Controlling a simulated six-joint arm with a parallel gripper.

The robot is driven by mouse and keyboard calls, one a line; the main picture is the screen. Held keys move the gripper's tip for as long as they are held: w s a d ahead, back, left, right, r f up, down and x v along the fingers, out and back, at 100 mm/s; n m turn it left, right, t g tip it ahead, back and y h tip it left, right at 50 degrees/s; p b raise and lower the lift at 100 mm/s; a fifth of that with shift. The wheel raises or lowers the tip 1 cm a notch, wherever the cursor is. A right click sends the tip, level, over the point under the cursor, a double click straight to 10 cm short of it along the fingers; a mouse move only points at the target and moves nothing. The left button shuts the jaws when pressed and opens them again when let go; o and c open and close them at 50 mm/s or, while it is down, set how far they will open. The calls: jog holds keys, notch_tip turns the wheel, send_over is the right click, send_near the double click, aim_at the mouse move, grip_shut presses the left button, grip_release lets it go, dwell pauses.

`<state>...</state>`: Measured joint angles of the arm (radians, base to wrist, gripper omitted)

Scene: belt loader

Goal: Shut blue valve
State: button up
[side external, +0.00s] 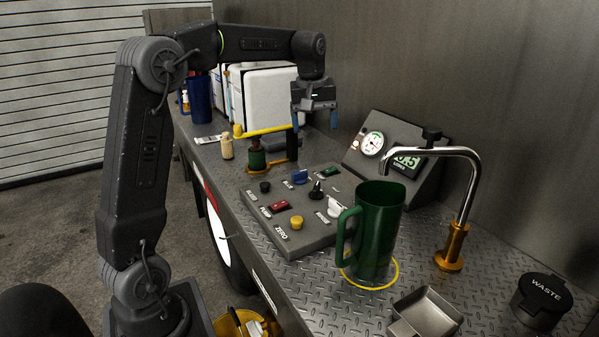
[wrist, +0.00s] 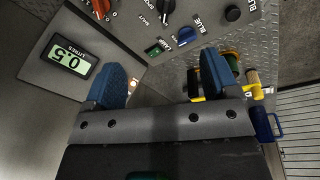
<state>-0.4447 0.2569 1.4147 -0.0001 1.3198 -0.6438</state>
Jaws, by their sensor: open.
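A blue knob (side external: 299,177) sits on the sloped grey control panel (side external: 320,238), in its far row. In the wrist view the blue knob (wrist: 187,34) is beside the printed word BLUE. I cannot tell its setting for sure. My gripper (side external: 315,115) points down, open and empty, above and beyond the far edge of the panel. In the wrist view its two blue fingers (wrist: 162,72) are spread apart, and the knob lies ahead of the right finger, with no contact seen.
A yellow lever (side external: 268,130) stands left of the gripper. A green jug (side external: 376,235), spout (side external: 468,185) and gauge box (side external: 420,175) stand to the right.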

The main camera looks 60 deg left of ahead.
aim_at(299, 172)
jog(key=w+a+f+n+g, duration=0.1)
jog(key=w+a+f+n, duration=0.2)
jog(key=a, duration=0.4)
jog(key=w+a+f+n+g, duration=0.1)
jog(key=a+f+n, duration=0.25)
jog(key=a, duration=0.35)
jog(key=shift+m+h, duration=0.4)
jog(key=shift+m, duration=0.05)
notch_tip(299, 172, down, 14)
jog(key=shift+s+d+f, duration=0.1)
jog(key=shift+c, duration=0.3)
jog(key=c, duration=0.9)
jog(key=shift+o, duration=0.2)
